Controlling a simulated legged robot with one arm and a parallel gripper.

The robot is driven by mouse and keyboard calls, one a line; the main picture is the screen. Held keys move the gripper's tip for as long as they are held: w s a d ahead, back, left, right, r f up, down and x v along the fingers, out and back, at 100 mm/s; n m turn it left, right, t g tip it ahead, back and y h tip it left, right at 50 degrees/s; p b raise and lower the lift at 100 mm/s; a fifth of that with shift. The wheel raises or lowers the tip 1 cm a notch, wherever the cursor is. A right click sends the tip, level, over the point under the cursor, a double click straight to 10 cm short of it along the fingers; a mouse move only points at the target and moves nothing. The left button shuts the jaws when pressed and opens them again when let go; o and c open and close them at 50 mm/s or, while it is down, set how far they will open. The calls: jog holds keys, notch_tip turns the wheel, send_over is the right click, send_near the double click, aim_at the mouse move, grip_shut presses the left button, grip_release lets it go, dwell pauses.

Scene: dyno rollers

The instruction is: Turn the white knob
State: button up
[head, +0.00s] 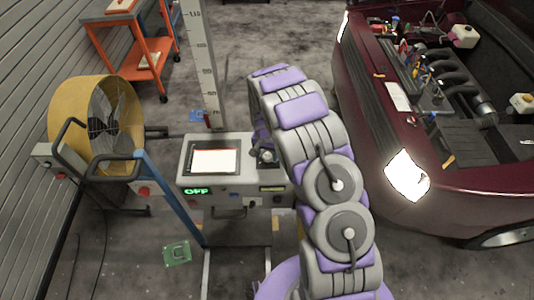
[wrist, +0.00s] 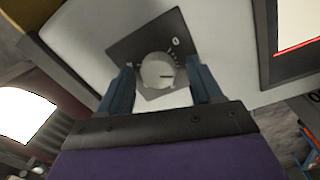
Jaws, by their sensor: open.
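The white knob (wrist: 158,72) sits on a dark square plate with dial marks and a "0" on the light panel of the console, in the wrist view. My gripper (wrist: 160,82) is open, with one blue-grey finger on each side of the knob. I cannot tell whether the fingers touch it. In the head view, my arm reaches down to the right end of the console (head: 225,188), and my gripper (head: 265,158) is mostly hidden there. The console's screen (head: 215,158) is lit white and a green display (head: 196,191) reads "OFF".
A dark red car (head: 440,180) with its hood open stands on the right. A yellow fan (head: 95,115) and a blue post (head: 170,195) stand left of the console. An orange cart (head: 135,55) is at the back left. A green board (head: 177,253) lies on the floor.

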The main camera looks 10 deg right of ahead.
aim_at(266, 155)
jog(key=shift+r, duration=0.15)
notch_tip(266, 155, up, 17)
jog(key=p, duration=0.2)
jog(key=shift+w+a, duration=0.25)
jog(key=shift+a, duration=0.15)
jog(key=s+d+r+n, duration=0.1)
jog(key=s+d+r, duration=0.1)
jog(key=s+r, duration=0.75)
jog(key=s+r+n, duration=0.2)
jog(key=s+r, duration=0.1)
jog(key=s, duration=1.3)
jog(key=s+a+r+n+g, duration=0.1)
jog(key=s+r+n, duration=0.2)
jog(key=s, duration=1.3)
jog(key=shift+s+r+y, duration=0.2)
jog(key=shift+r+y, duration=0.05)
jog(key=shift+y, duration=0.05)
